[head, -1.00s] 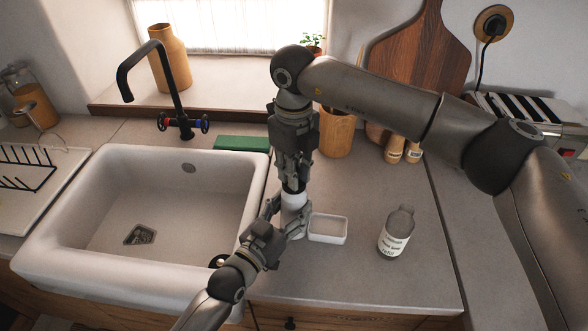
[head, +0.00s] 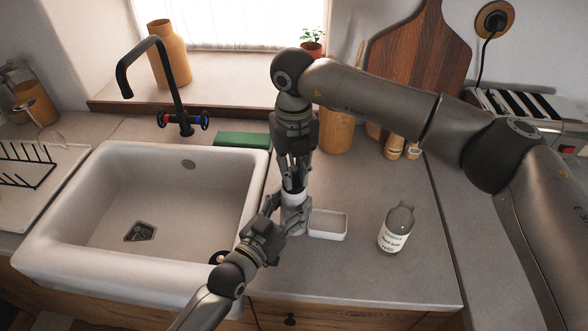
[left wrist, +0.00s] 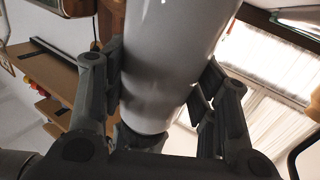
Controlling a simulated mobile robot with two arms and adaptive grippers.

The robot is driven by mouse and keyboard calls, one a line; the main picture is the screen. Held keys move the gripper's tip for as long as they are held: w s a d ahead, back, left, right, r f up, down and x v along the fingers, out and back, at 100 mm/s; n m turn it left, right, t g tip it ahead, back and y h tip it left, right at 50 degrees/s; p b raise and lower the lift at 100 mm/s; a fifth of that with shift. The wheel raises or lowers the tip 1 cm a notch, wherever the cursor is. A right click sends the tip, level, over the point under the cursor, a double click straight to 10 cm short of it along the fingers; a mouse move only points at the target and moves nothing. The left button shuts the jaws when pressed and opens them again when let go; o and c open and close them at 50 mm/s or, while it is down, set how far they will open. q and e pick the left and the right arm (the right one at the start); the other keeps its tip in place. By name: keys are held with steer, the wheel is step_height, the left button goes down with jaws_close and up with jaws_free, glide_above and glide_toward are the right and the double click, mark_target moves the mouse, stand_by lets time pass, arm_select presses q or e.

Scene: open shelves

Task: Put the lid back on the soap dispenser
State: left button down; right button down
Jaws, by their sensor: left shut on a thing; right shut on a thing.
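The white soap dispenser (head: 294,218) stands on the counter right of the sink. My left gripper (head: 283,213) is shut on its body from the lower left. In the left wrist view the white cylinder (left wrist: 172,60) fills the space between the fingers. My right gripper (head: 294,190) points straight down over the dispenser's top and is shut on the lid. The lid is mostly hidden between its fingers, at the dispenser's mouth; I cannot tell whether it is seated.
A white soap dish (head: 328,226) sits close right of the dispenser. A labelled refill bottle (head: 396,230) stands further right. The sink (head: 150,205) is on the left, with a green sponge (head: 242,140) behind. A wooden utensil pot (head: 336,130) stands behind my right gripper. The front counter is clear.

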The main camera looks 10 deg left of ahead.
steer(key=m, duration=1.2)
steer(key=shift+m, duration=0.4)
steer(key=m, duration=0.7)
steer(key=shift+w, duration=0.1)
steer(key=m, duration=0.5)
steer(key=c, duration=1.3)
jaws_free()
steer(key=shift+c, duration=0.2)
